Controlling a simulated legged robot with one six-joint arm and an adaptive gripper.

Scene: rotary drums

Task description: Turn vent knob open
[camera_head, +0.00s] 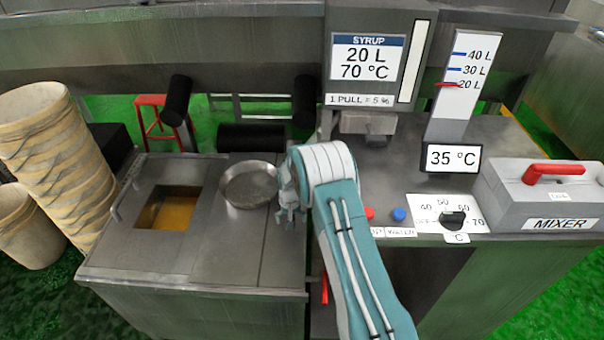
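My gripper (291,213) hangs from the end of my teal and white arm, pointing down beside the right rim of a round metal pan. Its fingers are small here, and I cannot tell whether they are apart. I see no knob labelled as a vent. A black knob (453,218) sits on a white dial plate marked 40 to 70 with a °C label, on the right counter, well to the right of my gripper. A red handle (324,287) shows below the counter edge, partly hidden by my arm.
The round pan (249,184) sits on a metal cabinet with a square opening (172,210) holding amber liquid. Red (369,214) and blue (398,214) buttons lie right of my arm. A mixer box (543,194) with a red lever stands far right. Stacked buckets (50,150) stand left.

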